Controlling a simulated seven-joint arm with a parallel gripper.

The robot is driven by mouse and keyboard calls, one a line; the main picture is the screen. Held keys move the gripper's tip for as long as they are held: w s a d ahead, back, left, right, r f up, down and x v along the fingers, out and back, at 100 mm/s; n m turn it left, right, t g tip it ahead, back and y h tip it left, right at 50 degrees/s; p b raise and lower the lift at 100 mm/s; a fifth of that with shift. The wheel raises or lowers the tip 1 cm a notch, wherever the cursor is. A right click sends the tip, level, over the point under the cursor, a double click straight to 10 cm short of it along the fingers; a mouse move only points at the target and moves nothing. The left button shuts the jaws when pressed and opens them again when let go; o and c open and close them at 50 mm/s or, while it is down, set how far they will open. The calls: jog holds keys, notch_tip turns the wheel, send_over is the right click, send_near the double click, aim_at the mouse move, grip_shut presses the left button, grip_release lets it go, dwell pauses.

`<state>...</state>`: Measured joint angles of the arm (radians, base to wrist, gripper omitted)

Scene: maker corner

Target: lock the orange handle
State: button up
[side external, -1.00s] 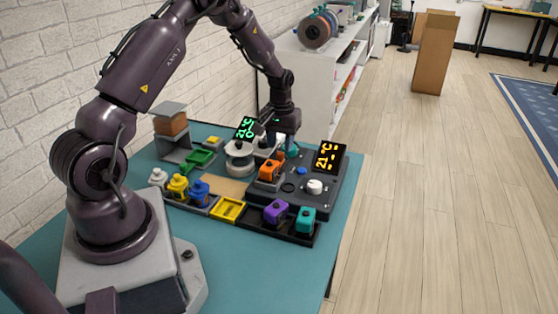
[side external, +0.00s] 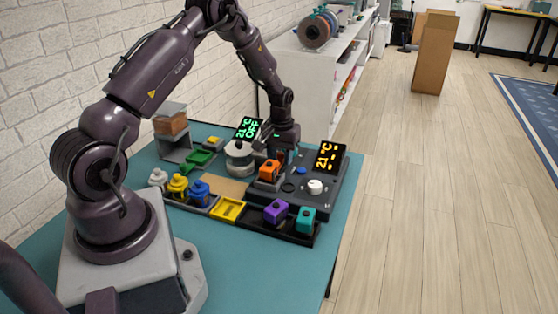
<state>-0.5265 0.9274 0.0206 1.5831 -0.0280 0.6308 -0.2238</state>
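The orange handle (side external: 268,171) sits on the dark grey machine (side external: 318,202) in the middle of the teal table. My gripper (side external: 280,154) points down just behind the orange handle, over the back part of the machine. Its fingertips are small and partly hidden by the handle and the machine's parts. I cannot tell whether they are open or shut, or whether they touch the handle.
An orange-lit display (side external: 325,157) reads 21°C, and a green-lit display (side external: 247,129) reads 21°C OFF. A white knob (side external: 315,187) is on the machine. Purple (side external: 276,210) and teal (side external: 305,220) blocks stand in front. Yellow and blue pieces (side external: 199,192) stand left.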

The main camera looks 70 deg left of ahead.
jog(key=c, duration=0.5)
jog(key=shift+c, duration=0.2)
jog(key=shift+s+d, duration=0.1)
jog(key=shift+d, duration=0.05)
jog(key=shift+s+d, duration=0.75)
jog(key=shift+d, duration=0.05)
jog(key=shift+s, duration=0.1)
jog(key=o, duration=0.5)
jog(key=shift+o, duration=0.2)
jog(key=shift+r, duration=0.1)
